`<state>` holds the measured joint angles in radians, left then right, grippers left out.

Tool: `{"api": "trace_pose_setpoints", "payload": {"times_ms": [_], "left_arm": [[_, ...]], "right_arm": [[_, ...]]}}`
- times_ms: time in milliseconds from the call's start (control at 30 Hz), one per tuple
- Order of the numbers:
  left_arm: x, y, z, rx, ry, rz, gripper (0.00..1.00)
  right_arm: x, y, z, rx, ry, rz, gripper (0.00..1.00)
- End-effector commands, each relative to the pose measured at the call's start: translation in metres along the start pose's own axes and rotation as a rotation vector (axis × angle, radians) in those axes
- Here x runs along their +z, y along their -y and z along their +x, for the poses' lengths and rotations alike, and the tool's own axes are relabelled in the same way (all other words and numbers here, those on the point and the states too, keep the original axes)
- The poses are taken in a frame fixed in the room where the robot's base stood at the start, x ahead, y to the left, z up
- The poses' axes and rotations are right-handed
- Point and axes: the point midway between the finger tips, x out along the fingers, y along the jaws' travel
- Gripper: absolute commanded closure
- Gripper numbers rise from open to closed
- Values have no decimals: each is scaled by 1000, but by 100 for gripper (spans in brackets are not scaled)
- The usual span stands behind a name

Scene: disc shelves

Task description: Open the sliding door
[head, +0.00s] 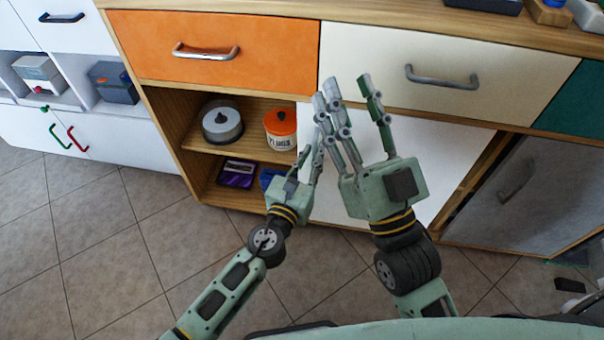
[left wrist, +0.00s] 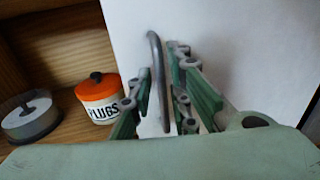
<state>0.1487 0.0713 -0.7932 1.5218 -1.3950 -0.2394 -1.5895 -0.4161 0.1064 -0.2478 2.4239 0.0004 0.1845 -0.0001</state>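The white sliding door (head: 445,160) covers the right part of the lower shelf, under the cream drawer; its left edge is beside the orange-lidded canister. In the left wrist view the door (left wrist: 255,50) carries an upright grey bar handle (left wrist: 157,75). My left gripper (head: 310,160) is at the door's left side. In its wrist view the fingers (left wrist: 165,100) are apart, on either side of the handle, with white door showing between finger and bar. In the head view the handle is hidden by my grippers. My right gripper (head: 350,98) is open and empty, above and right of the left one.
The open shelf left of the door holds a disc spindle (head: 222,124), the orange-lidded "PLUGS" canister (head: 281,128) and a purple case (head: 237,174). Above are an orange drawer (head: 215,50) and a cream drawer (head: 440,65). A grey door (head: 525,195) is at right.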

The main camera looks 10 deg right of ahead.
Motion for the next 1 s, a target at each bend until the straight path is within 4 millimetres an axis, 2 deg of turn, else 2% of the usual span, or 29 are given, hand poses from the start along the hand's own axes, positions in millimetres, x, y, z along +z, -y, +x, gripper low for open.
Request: {"api": "trace_pose_setpoints", "payload": {"times_ms": [200,433,600,1000], "left_arm": [[-2,0,-50,-1,-4,-1,83],[-1,0,-87,0,-3,-1,83],[0,0,-98,0,-1,1,83],[0,0,-98,0,0,0,83]], "right_arm": [[0,0,0,0,1,0,60],[1,0,0,0,2,0,60],[1,0,0,0,2,0,60],[1,0,0,1,3,0,60]]}}
